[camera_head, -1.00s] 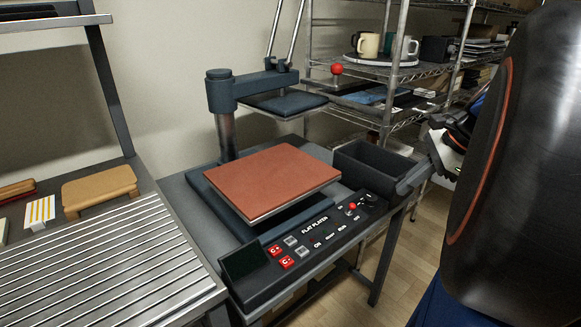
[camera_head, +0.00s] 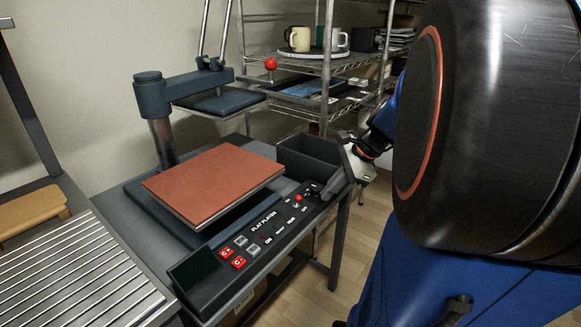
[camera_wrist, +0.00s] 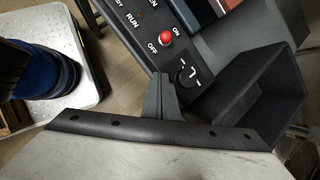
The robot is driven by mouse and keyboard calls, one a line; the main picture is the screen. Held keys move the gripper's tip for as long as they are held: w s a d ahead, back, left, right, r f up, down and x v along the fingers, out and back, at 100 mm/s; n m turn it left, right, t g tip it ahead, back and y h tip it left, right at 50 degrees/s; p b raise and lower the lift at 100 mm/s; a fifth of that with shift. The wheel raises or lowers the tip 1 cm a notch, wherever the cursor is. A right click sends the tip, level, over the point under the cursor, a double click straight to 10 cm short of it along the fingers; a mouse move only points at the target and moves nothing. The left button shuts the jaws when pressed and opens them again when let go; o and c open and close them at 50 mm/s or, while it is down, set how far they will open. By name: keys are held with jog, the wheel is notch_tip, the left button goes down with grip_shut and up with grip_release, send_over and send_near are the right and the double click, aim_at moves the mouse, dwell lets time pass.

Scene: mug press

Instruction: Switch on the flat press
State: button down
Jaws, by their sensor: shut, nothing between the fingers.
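The flat press has a flat red-brown plate (camera_head: 212,182) over a dark base, with its upper platen (camera_head: 220,102) raised and swung aside at the back. Its control panel (camera_head: 250,235) runs along the front edge, with a dark screen (camera_head: 194,268). A red switch knob (camera_head: 298,198) sits near the panel's right end; it also shows in the wrist view (camera_wrist: 165,38) between ON and OFF labels. A black dial (camera_wrist: 187,74) lies beside it. My gripper (camera_wrist: 163,78) is shut and empty, its tips close to the dial. Contact cannot be told.
An open dark bin (camera_head: 308,160) stands right of the press and close to my gripper. A wire shelf (camera_head: 330,68) behind holds mugs (camera_head: 300,38) on a tray. A ribbed metal rack (camera_head: 75,275) is at left. Floor (camera_head: 365,225) is open at right.

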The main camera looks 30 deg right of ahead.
aim_at(298, 200)
jog(key=shift+x, duration=1)
jog(key=shift+w+a+r, duration=0.15)
jog(key=shift+a+r, duration=0.05)
jog(key=shift+a, duration=0.25)
jog(key=shift+w+a+r, duration=0.1)
jog(key=shift+a+r, duration=0.1)
jog(key=shift+a, duration=0.25)
jog(key=shift+w+a+r, duration=0.2)
jog(key=shift+w+a, duration=0.2)
jog(key=shift+a, duration=0.45)
jog(key=shift+w+a+r+g+h, duration=0.15)
jog(key=shift+w+r+g+h, duration=0.2)
jog(key=shift+g, duration=0.45)
jog(key=shift+w+a+r+g, duration=0.1)
jog(key=shift+w+g, duration=0.3)
jog(key=shift+g, duration=0.1)
jog(key=shift+w+a+r+m+g+h, duration=0.15)
jog(key=shift+w+g+h, duration=0.15)
jog(key=shift+g, duration=0.3)
jog(key=shift+w+a+r+m+g+h, duration=0.15)
jog(key=shift+w+g+h, duration=0.15)
jog(key=shift+g, duration=0.3)
jog(key=shift+s+d, duration=0.1)
jog(key=shift+r, duration=0.1)
